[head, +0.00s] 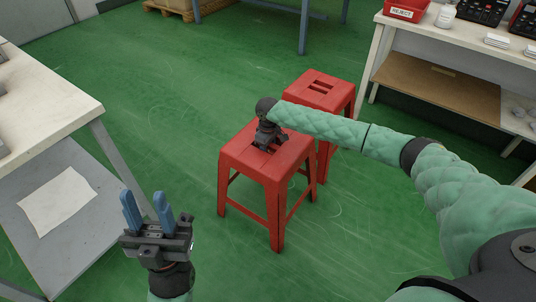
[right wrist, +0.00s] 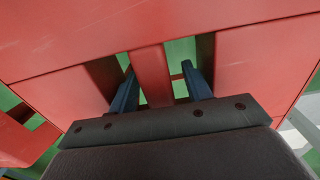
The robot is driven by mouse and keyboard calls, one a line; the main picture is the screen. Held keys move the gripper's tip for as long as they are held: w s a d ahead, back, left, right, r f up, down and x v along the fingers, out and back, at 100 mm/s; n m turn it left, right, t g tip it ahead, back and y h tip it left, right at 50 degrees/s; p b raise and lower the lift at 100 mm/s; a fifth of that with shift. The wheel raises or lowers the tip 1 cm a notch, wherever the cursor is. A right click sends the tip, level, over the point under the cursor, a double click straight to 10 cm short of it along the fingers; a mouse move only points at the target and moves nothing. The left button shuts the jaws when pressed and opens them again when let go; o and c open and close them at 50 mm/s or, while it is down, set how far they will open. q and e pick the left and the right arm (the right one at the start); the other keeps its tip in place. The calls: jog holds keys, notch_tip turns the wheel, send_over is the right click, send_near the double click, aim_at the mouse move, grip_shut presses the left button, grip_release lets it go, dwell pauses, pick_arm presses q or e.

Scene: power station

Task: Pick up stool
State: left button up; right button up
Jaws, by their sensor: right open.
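A red stool (head: 285,166) stands upright on the green floor in the middle of the head view. My right gripper (head: 264,148) points down at its seat, and its fingertips are hidden there. In the right wrist view the red seat (right wrist: 60,40) fills the picture. There the two blue fingers of the right gripper (right wrist: 159,72) are apart, one on each side of the seat's central bar (right wrist: 151,75), reaching into the slots. My left gripper (head: 144,200) is empty, fingers up and apart, at lower left. A second red stool (head: 320,90) stands just behind the first.
A white table (head: 40,95) with a lower shelf and paper (head: 58,202) is at the left. A workbench (head: 460,45) with a red bin (head: 406,10) is at the upper right. A blue-grey frame leg (head: 303,28) stands at the back. Green floor is clear around the stools.

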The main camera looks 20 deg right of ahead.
grip_shut()
jog(key=shift+r, duration=0.1)
dwell(0.5)
